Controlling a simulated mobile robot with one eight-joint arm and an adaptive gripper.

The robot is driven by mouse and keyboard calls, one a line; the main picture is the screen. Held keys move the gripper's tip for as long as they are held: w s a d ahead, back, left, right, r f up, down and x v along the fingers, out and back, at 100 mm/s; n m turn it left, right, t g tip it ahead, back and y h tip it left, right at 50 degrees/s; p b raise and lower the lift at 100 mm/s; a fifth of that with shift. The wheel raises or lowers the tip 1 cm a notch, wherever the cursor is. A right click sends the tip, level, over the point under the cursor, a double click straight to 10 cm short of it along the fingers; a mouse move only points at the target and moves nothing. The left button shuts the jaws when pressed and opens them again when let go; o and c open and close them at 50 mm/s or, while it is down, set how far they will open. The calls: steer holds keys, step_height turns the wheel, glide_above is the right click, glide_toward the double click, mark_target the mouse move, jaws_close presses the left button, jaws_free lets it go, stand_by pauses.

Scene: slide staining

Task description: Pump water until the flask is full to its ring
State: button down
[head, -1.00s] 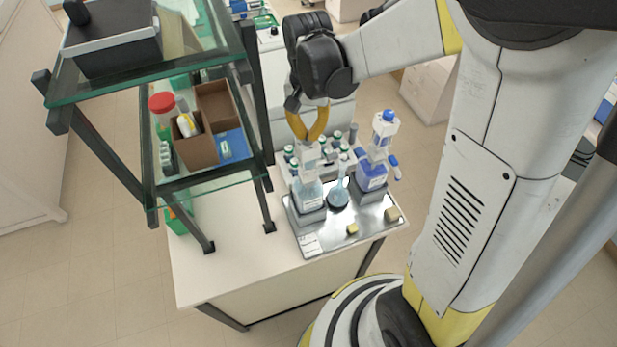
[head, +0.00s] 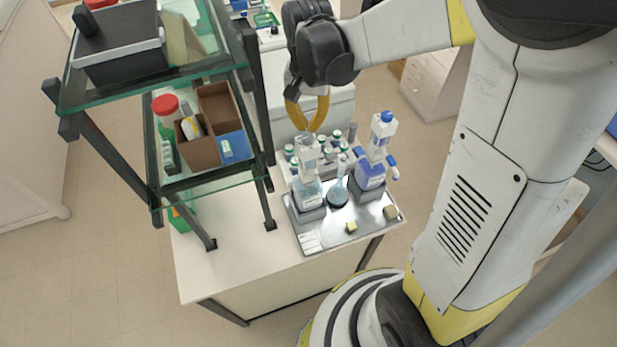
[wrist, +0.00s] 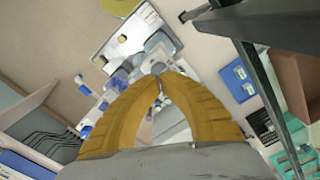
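The left bottle (head: 308,194) holds pale blue water and has a clear-white pump top (head: 307,153). A small flask (head: 338,193) with pale blue liquid in its bulb stands right of it; its ring is too small to make out. My gripper (head: 311,130) has its yellow fingers pointing down just above the pump top of the left bottle. In the wrist view my gripper (wrist: 159,78) has its fingertips together, with nothing clearly between them. Whether the tips touch the pump top I cannot tell. The flask's liquid level against its neck is unclear.
Several small capped bottles are behind. A glass-shelf rack (head: 210,243) stands close on the left.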

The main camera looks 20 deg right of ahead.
steer(key=shift+r, duration=0.15)
steer(key=shift+r+p, duration=1.7)
steer(key=shift+r, duration=0.7)
steer(key=s+f+n+t+b, duration=0.2)
steer(key=s+f+b, duration=0.2)
steer(key=f+b, duration=0.5)
steer(key=s+f+n+t+b, duration=0.2)
steer(key=s+f+b, duration=0.2)
steer(key=f+b, duration=0.5)
steer(key=s+f+n+t+b, duration=0.2)
steer(key=f+b, duration=0.7)
steer(key=b, duration=0.8)
steer(key=s+t, duration=0.1)
steer(key=s, duration=0.1)
steer(key=shift+s, duration=0.35)
